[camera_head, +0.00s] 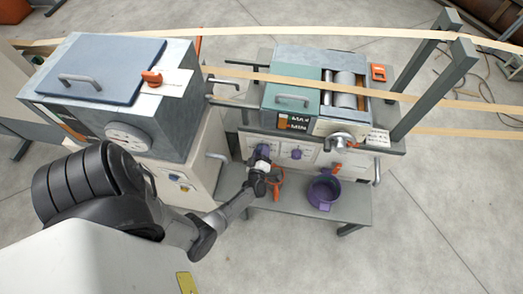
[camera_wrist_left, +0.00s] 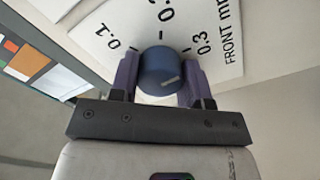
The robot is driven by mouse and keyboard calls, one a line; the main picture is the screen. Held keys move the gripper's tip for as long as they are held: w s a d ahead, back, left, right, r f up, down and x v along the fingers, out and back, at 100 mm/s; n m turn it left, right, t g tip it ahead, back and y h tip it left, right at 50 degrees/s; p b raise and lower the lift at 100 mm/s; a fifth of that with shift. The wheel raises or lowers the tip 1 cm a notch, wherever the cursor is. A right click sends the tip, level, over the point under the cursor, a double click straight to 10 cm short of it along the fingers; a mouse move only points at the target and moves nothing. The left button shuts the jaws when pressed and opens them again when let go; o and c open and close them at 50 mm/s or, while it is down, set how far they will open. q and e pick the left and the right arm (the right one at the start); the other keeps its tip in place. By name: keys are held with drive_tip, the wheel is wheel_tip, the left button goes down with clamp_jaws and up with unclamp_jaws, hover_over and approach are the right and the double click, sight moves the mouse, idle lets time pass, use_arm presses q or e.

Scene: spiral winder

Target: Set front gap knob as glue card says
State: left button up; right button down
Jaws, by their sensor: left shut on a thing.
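The front gap knob (camera_wrist_left: 160,72) is a round dark blue knob with a pale pointer mark. It sits on a white dial plate (camera_wrist_left: 212,25) marked 0.1, a partly cut-off 0.2, 0.3 and FRONT mm. The pointer mark leans right and slightly up, on the 0.3 side; its exact setting is hard to tell. My left gripper (camera_wrist_left: 160,80) is shut on the knob, with a purple finger on each side. In the head view my left gripper (camera_head: 260,165) is at the left dial of the glue unit. A small white card (camera_head: 378,138) has unreadable print. My right gripper is not in view.
A second blue knob (camera_head: 296,153) is on the panel to the right. A purple pot (camera_head: 323,192) stands on the lower shelf (camera_head: 290,207), with an orange object (camera_head: 275,180) near my gripper. A grey cabinet (camera_head: 105,75) stands left; tan strips (camera_head: 300,81) run above.

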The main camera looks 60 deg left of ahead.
use_arm(q)
drive_tip(key=shift+m, duration=0.6)
drive_tip(key=o, duration=0.9)
drive_tip(key=shift+o, duration=0.2)
drive_tip(key=p+v, duration=0.1)
drive_tip(key=v, duration=0.6)
drive_tip(key=shift+s+d, duration=0.15)
drive_tip(key=shift+d, duration=0.1)
